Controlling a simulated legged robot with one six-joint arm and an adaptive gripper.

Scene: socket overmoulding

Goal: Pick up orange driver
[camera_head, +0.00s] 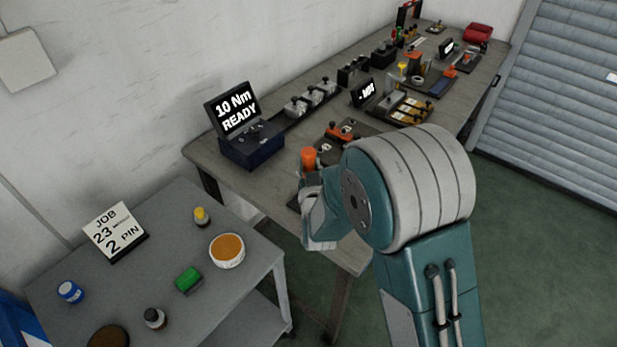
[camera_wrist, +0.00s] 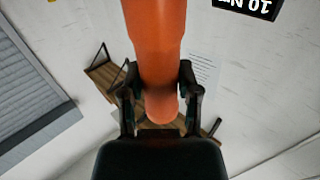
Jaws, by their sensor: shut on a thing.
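The orange driver (camera_wrist: 156,45) fills the upper middle of the wrist view. My gripper (camera_wrist: 160,95) is shut on it, with one dark finger on each side of its body. In the head view the orange driver (camera_head: 308,158) shows as a short orange top above my gripper, near the front edge of the long workbench. My arm hides most of the gripper and whatever lies below it in the head view. I cannot tell there how far the driver is from the bench top.
A dark box with a screen reading "10 Nm READY" (camera_head: 236,112) stands on the long workbench (camera_head: 213,153), left of my gripper. Fixtures and tools crowd the bench behind. A lower grey table (camera_head: 165,222) at left holds a job sign (camera_head: 113,232), small bottles and a round orange-topped tub (camera_head: 227,250).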

